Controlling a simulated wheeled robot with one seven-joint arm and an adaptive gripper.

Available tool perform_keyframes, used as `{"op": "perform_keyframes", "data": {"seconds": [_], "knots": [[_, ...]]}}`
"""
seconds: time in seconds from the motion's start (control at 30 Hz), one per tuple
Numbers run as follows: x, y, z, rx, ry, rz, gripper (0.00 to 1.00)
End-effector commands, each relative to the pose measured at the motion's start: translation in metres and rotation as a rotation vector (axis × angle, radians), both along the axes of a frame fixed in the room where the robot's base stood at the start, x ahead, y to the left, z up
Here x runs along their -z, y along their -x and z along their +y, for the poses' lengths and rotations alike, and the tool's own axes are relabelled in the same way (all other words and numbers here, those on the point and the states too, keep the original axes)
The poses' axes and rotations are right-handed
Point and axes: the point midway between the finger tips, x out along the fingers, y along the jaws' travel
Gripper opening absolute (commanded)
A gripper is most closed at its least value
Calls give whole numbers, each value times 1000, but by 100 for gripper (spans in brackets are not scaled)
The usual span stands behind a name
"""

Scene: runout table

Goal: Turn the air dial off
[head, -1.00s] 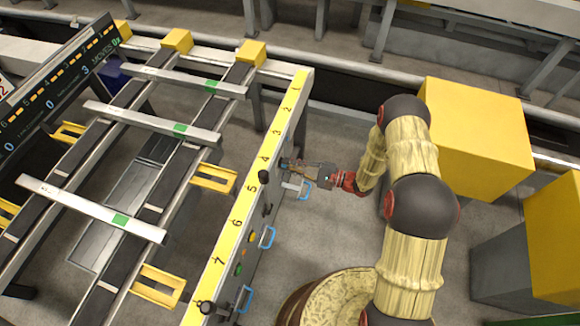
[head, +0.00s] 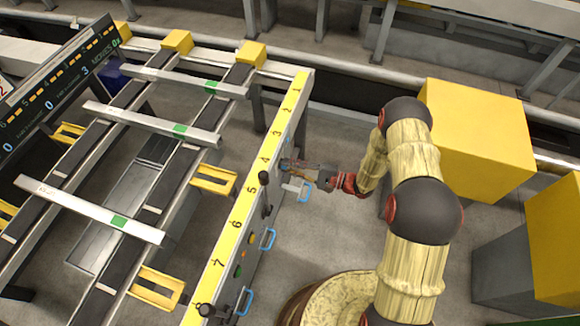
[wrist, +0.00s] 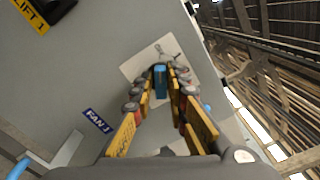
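The dial (wrist: 160,82) shows in the wrist view as a blue grip in front of a pale plate (wrist: 132,69) on the grey panel. I cannot read an air label, and the dial's marks are too small to tell its setting. My gripper (wrist: 161,88) has its fingers apart, one on each side of the blue grip. Whether the pads touch it is unclear. In the head view my gripper (head: 287,165) reaches the side of the runout table near number 4, pointing left. The dial is mostly hidden there.
A FAN 1 label (wrist: 97,120) and a LIFT 1 label (wrist: 28,14) are on the panel. Blue handles (head: 267,238) stick out along the table side. A black lever knob (head: 264,178) stands close to my gripper. Yellow boxes (head: 475,135) stand at right.

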Motion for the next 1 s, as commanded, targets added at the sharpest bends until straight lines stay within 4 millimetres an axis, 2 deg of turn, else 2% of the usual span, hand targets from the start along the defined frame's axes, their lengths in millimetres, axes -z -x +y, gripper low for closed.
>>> {"op": "perform_keyframes", "data": {"seconds": [0.2, 0.57, 0.67, 1.0], "knots": [[0, 0, 0, 0, 0, 0, 30], [0, 1, -5, 2, 0, 0, 30], [0, 4, -16, 4, 0, 1, 30], [0, 27, -79, 5, -1, 1, 30]]}}
